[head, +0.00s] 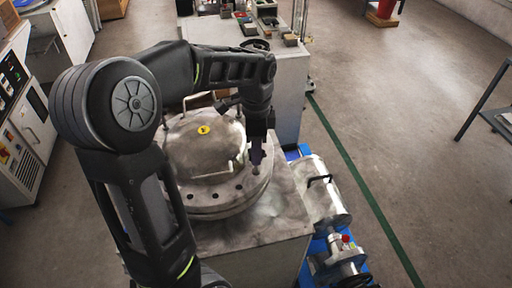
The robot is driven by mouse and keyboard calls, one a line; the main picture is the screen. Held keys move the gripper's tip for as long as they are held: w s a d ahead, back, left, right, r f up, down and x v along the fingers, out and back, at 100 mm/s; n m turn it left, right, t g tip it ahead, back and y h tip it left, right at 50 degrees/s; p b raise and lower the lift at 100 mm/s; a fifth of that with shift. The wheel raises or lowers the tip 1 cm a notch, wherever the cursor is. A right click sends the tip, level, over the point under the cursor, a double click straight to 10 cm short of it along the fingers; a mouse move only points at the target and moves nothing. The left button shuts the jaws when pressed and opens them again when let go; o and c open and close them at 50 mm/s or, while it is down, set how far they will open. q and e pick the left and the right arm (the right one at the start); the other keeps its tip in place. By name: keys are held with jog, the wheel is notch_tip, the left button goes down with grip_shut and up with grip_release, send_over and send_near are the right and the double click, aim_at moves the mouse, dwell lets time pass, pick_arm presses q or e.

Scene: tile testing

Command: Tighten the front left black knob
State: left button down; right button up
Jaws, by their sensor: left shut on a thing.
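A round metal vessel with a domed lid (205,142) and a bolted flange sits on a grey metal stand. My left arm comes in from the left and arches over the lid. My left gripper (257,155) points down at the right part of the flange. It is shut on a small dark knob (256,170) at the flange, largely hidden by the fingers. I cannot tell how far the knob is screwed down. Behind my forearm, another dark fitting (226,105) shows at the back of the lid. My right gripper is out of view.
A metal cylinder (326,190) with a black handle and blue base stands right of the vessel. A bench (285,65) with small parts is behind. Control cabinets (22,125) stand at the left. The floor at the right is mostly clear, with a green line (350,155).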

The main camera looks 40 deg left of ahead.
pick_arm(q)
jog(key=m, duration=0.4)
jog(key=shift+m, duration=0.3)
jog(key=m+p, duration=0.1)
jog(key=m, duration=0.2)
jog(key=shift+r+m, duration=0.1)
jog(key=shift+m, duration=0.2)
jog(key=m, duration=0.3)
jog(key=shift+w+m, duration=0.1)
jog(key=shift+m, duration=0.2)
jog(key=shift+m+p, duration=0.45)
jog(key=shift+m, duration=1.45)
jog(key=c, duration=0.9)
grip_release()
jog(key=shift+o, duration=0.2)
